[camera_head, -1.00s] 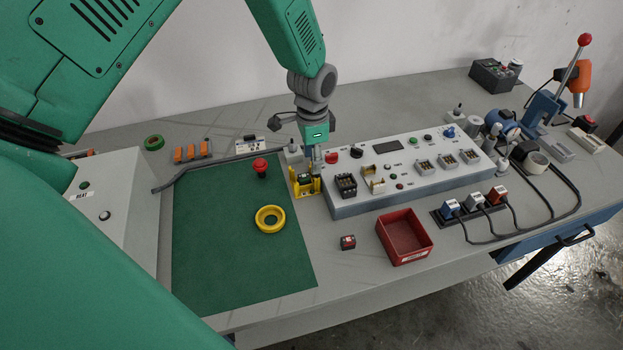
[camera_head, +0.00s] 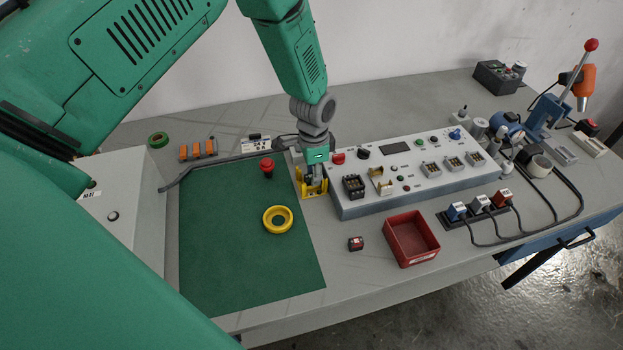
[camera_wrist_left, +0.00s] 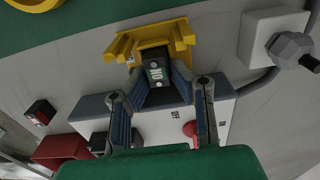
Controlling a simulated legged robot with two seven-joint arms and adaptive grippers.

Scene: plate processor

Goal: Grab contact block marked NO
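A black contact block with a green label (camera_wrist_left: 157,73) sits in the yellow holder (camera_wrist_left: 122,46); the label's lettering is small and looks upside down. In the head view the holder (camera_head: 321,187) stands at the left end of the control box, and the block is hidden by my gripper. My left gripper (camera_head: 312,178) points down over the holder. In the left wrist view its two fingers (camera_wrist_left: 165,90) stand apart on either side of the block; contact with it is not clear. A second small black block with a red label (camera_head: 355,243) lies on the table. My right gripper is not in view.
The grey control box (camera_head: 410,170) lies just right of the holder. A red bin (camera_head: 411,239) stands in front of it. The green mat (camera_head: 230,240) carries a yellow ring (camera_head: 277,219) and a red button (camera_head: 267,167). Plugs and cables lie at the right.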

